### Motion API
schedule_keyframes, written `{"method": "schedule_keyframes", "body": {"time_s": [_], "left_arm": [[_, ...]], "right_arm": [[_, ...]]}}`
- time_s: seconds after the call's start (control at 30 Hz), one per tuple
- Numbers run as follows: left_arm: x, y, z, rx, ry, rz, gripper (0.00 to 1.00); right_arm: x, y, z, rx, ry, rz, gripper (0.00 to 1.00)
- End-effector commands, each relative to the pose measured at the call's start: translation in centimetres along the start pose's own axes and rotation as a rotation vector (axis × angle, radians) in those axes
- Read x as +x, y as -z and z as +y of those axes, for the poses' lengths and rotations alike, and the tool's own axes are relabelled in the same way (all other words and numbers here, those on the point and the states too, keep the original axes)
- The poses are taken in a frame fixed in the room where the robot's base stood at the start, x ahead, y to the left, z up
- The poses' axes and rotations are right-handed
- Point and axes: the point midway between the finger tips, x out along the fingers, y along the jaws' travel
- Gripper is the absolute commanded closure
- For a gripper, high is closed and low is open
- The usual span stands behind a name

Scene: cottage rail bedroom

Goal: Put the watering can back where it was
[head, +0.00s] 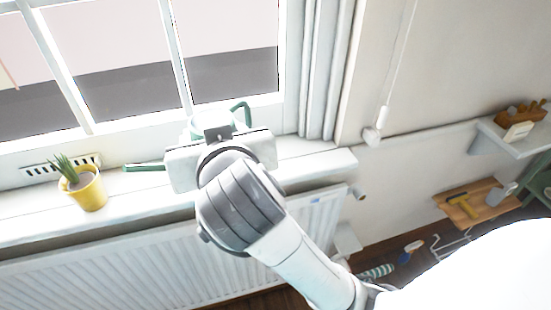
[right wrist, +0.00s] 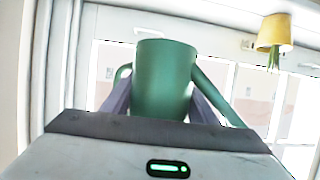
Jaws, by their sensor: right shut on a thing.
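The green watering can (right wrist: 163,78) is between the two dark fingers of my right gripper (right wrist: 160,100), which is shut on it. In the head view my right gripper (head: 218,138) is over the windowsill (head: 305,165) by the window and hides most of the can. The can's spout (head: 144,167) shows to the left of the gripper and its handle (head: 241,112) behind it to the right. I cannot tell whether the can touches the sill. My left gripper is not in view.
A yellow pot (head: 87,192) with a spiky plant stands on the sill to the left of the spout. A white radiator (head: 110,270) is below the sill. A pull cord (head: 385,113) hangs right of the curtain (head: 320,70). Shelves with small things are at far right.

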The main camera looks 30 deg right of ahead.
Motion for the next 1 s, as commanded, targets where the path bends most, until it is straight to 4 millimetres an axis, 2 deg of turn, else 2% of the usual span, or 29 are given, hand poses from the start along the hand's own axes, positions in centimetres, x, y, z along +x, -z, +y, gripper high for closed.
{"method": "schedule_keyframes", "body": {"time_s": [0.03,0.2,0.3,0.43,0.57,0.67,1.0], "left_arm": [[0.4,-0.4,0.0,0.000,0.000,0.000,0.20],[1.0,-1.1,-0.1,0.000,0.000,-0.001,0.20],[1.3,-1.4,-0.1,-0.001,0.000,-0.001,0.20],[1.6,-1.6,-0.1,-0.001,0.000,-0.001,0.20],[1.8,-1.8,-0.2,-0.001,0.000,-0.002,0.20],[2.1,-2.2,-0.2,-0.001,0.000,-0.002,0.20],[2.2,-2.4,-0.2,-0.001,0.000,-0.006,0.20]], "right_arm": [[0.6,-2.0,2.5,0.022,-0.069,-0.006,0.82],[0.7,-6.7,10.9,0.120,-0.305,-0.004,0.82],[-0.1,-8.8,15.2,0.168,-0.419,-0.002,0.82],[-1.4,-10.4,19.1,0.215,-0.524,0.003,0.82],[-1.9,-11.0,21.1,0.238,-0.576,0.007,0.82],[-1.0,-10.8,21.6,0.245,-0.588,0.010,0.82],[6.9,-7.2,21.9,0.244,-0.587,0.007,0.82]]}}
